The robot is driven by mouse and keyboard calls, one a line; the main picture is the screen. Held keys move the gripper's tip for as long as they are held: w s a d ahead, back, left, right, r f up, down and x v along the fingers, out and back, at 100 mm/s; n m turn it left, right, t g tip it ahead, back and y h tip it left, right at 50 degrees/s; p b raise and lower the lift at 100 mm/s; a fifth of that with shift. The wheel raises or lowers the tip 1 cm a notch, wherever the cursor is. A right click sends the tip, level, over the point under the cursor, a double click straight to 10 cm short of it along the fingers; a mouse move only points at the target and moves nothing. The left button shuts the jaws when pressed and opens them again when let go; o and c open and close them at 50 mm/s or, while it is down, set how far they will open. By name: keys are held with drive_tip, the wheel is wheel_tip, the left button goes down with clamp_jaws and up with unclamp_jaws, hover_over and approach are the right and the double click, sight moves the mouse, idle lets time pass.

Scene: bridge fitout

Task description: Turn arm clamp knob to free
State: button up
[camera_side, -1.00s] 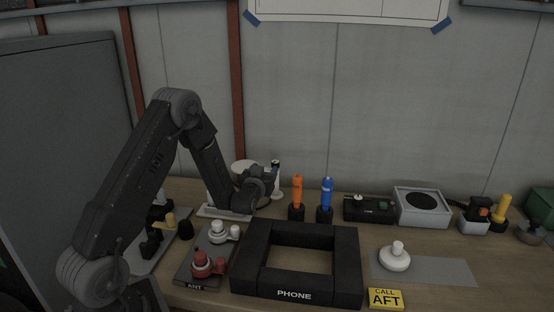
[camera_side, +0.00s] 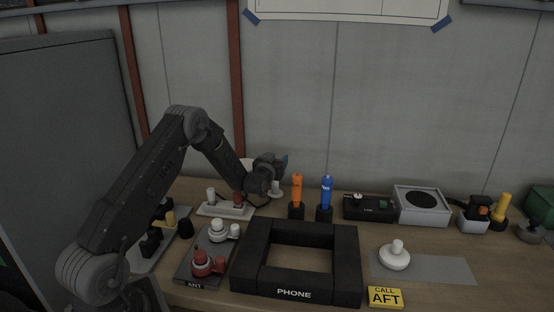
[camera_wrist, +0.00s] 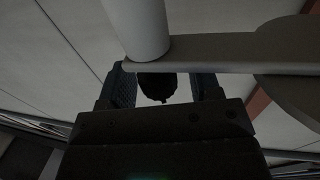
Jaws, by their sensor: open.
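A black knob (camera_wrist: 157,85) shows in the wrist view beneath a horizontal grey arm, close to a thick pale post (camera_wrist: 140,28). My gripper (camera_wrist: 163,85) has one finger on each side of this knob, with gaps visible; I cannot tell whether it touches. In the side view my gripper (camera_side: 282,167) is at the back of the bench, in front of the lamp-like fitting, and hides its top. The lower pale post (camera_side: 276,188) shows below the gripper. A round grey disc (camera_wrist: 292,82) is on the arm's right end.
A white rack (camera_side: 226,210) with a grey and a red peg stands left of the post. Orange (camera_side: 297,190) and blue (camera_side: 326,191) upright handles stand to the right. A black PHONE frame (camera_side: 345,265) is in front. Clear wall lies above the handles.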

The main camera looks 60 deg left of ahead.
drive_tip(key=shift+w+a, duration=0.35)
drive_tip(key=shift+w, duration=0.15)
drive_tip(key=shift+c, duration=0.3)
drive_tip(key=c, duration=0.9)
drive_tip(key=shift+s+a+r+n+g+y, duration=0.1)
drive_tip(key=shift+s+a+n+g+y, duration=0.05)
drive_tip(key=shift+n+g+y, duration=1.1)
drive_tip(key=shift+s+a+n+g+y, duration=0.1)
drive_tip(key=shift+n+g+y, duration=0.95)
drive_tip(key=shift+g+y, duration=0.25)
drive_tip(key=o, duration=1)
drive_tip(key=shift+c, duration=0.2)
